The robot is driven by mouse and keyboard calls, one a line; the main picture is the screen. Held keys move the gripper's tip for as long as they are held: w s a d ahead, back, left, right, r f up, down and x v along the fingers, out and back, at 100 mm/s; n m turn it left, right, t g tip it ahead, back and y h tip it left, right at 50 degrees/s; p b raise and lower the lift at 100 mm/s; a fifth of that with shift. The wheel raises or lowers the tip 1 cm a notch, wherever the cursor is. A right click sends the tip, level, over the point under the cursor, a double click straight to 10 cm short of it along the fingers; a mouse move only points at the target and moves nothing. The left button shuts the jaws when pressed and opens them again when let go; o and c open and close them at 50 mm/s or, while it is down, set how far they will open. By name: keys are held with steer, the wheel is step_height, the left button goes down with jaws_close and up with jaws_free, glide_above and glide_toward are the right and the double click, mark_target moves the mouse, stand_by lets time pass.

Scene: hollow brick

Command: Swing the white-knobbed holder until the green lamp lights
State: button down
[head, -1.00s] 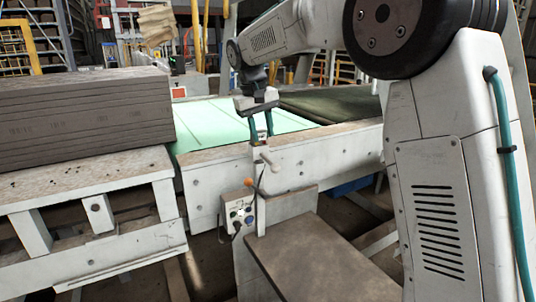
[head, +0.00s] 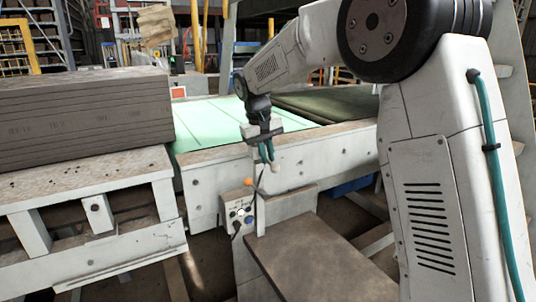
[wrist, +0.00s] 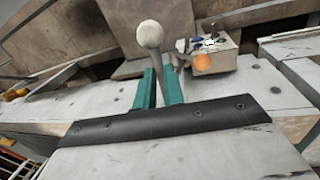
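The holder is a short lever with a white knob (head: 275,168) on the front of the conveyor frame. In the wrist view the knob (wrist: 150,34) stands just beyond my fingertips, and its grey stem runs back between them. My gripper (head: 267,155) has two teal fingers, which also show in the wrist view (wrist: 161,78). They stand apart, one on each side of the stem; contact is not clear. The grey control box (head: 238,208) with small buttons and lamps is below left of the lever; it also shows in the wrist view (wrist: 222,42). No lit green lamp can be made out.
An orange ball-ended stick (head: 248,182) stands close beside the holder, left of my gripper. The green conveyor belt (head: 205,122) lies behind. A stack of grey boards (head: 80,120) is at left, and a brown plate (head: 315,255) lies below in front.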

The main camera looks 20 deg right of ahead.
steer(key=shift+d+n, duration=0.65)
steer(key=shift+n, duration=0.25)
steer(key=c, duration=1.5)
jaws_free()
steer(key=r, duration=0.2)
steer(key=a+r, duration=0.1)
steer(key=r, duration=0.4)
steer(key=shift+s+a+r, duration=0.15)
steer(key=shift+a+r, duration=0.1)
steer(key=shift+r, duration=0.1)
